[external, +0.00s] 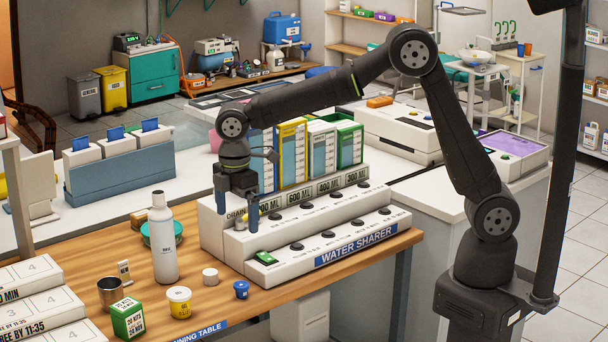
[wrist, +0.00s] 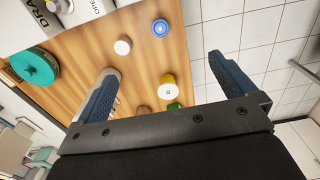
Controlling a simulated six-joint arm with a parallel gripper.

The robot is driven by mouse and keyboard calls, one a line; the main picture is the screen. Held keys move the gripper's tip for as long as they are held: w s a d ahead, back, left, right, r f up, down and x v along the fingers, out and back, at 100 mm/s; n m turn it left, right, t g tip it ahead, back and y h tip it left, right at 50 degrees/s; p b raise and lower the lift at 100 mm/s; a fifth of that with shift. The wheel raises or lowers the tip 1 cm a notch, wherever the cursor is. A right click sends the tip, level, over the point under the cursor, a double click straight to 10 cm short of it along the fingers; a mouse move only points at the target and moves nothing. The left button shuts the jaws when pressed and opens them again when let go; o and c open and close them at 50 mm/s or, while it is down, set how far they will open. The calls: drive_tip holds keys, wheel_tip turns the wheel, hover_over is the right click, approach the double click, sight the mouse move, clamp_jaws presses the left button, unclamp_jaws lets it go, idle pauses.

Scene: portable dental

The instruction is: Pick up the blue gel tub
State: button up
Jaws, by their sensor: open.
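The small blue tub (external: 241,289) stands upright on the wooden table near its front edge, right of a white tub. The wrist view shows it from above as a round blue top (wrist: 160,27) near the top edge, ahead of and between my fingertips. My gripper (external: 238,212) points down, open and empty, in front of the left end of the white water sharer (external: 300,262). It is above and apart from the blue tub. Both fingers of my gripper (wrist: 163,68) show spread apart in the wrist view, with nothing held.
A teal bowl (wrist: 35,67) shows in the wrist view. Bare wood surrounds the blue tub.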

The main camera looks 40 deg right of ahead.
drive_tip(key=shift+c, duration=0.2)
idle(0.3)
drive_tip(key=c, duration=0.8)
drive_tip(key=m, duration=0.2)
hover_over(241, 284)
wheel_tip(241, 284, down, 12)
drive_tip(key=shift+w+f, duration=0.1)
drive_tip(key=shift+w, duration=0.05)
drive_tip(key=shift+f, duration=2.7)
